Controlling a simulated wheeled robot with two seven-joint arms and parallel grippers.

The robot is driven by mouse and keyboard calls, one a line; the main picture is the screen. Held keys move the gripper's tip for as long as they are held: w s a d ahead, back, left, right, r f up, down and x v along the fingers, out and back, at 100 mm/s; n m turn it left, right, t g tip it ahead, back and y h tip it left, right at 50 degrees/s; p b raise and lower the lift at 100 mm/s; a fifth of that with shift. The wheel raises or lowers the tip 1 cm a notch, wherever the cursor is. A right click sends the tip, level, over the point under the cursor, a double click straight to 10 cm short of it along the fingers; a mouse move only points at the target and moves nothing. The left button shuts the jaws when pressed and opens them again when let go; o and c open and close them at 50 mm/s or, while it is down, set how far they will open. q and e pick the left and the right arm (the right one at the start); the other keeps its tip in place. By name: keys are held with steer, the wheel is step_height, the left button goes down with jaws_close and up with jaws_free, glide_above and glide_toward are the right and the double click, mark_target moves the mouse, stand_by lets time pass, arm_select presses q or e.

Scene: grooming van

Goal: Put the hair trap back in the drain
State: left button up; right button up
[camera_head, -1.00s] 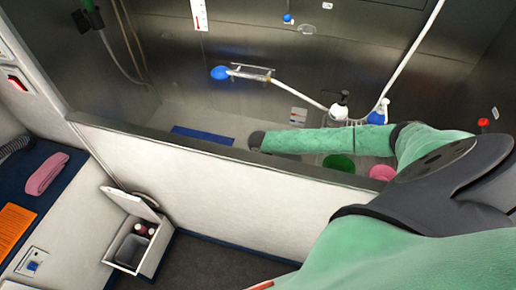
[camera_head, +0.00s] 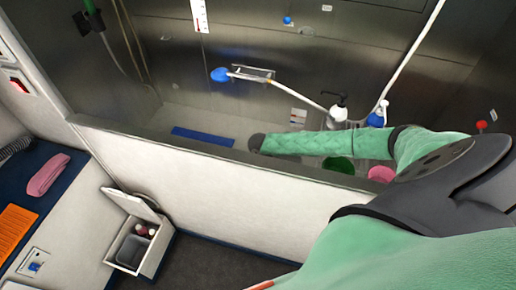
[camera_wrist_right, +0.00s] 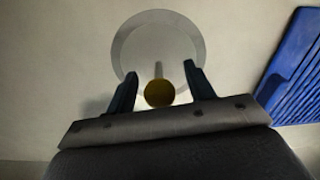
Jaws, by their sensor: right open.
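In the right wrist view, a round grey ring (camera_wrist_right: 122,45) with a paler middle lies on the light tub floor. A thin stem (camera_wrist_right: 158,69) with a brass-yellow knob (camera_wrist_right: 159,94) stands at its near side, knob towards the camera. I cannot tell whether the stem belongs to the hair trap or whether the trap sits in the drain. My right gripper (camera_wrist_right: 161,72) is open, with one finger on each side of the knob and gaps visible. In the head view my green right arm reaches over the tub wall; its gripper is hidden there. My left gripper is not in view.
A blue slatted mat (camera_wrist_right: 295,65) lies right of the ring and also shows in the head view (camera_head: 203,136). The white tub wall (camera_head: 215,175) runs below my arm.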

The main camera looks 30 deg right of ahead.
steer(key=shift+d+r+b, duration=0.1)
steer(key=shift+r+b, duration=1.1)
steer(key=shift+r, duration=2.7)
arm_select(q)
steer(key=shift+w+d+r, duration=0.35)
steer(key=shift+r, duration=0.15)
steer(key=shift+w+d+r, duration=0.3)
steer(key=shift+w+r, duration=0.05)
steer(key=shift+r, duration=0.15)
